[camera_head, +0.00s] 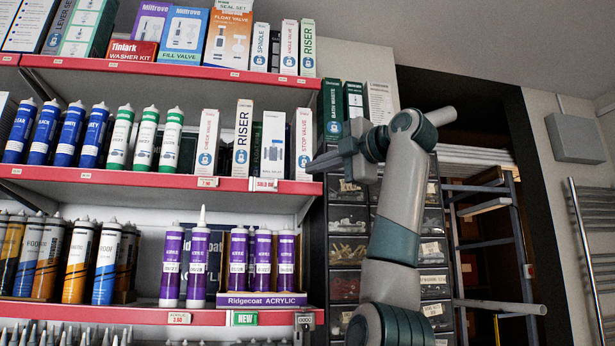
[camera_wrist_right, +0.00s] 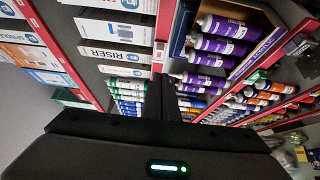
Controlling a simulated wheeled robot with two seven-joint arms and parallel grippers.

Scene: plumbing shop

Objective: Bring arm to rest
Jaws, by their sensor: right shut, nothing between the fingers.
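My right arm rises from the bottom right of the head view, bends at the top and points its gripper (camera_head: 326,160) left. The gripper is shut and empty, close to the right end of the middle red-edged shelf (camera_head: 150,183), near the white stop valve box (camera_head: 303,145). I cannot tell whether it touches anything. In the right wrist view the dark shut fingers (camera_wrist_right: 170,100) stand in front of the shelves, between the boxes and the purple tubes. My left gripper is not in the head view.
Purple acrylic tubes (camera_head: 197,265) stand on the lower shelf, and a RISER box (camera_head: 243,138) on the middle shelf. Parts drawers (camera_head: 348,220) stand behind my arm. A rack (camera_head: 485,240) and a towel radiator (camera_head: 592,260) are at the right.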

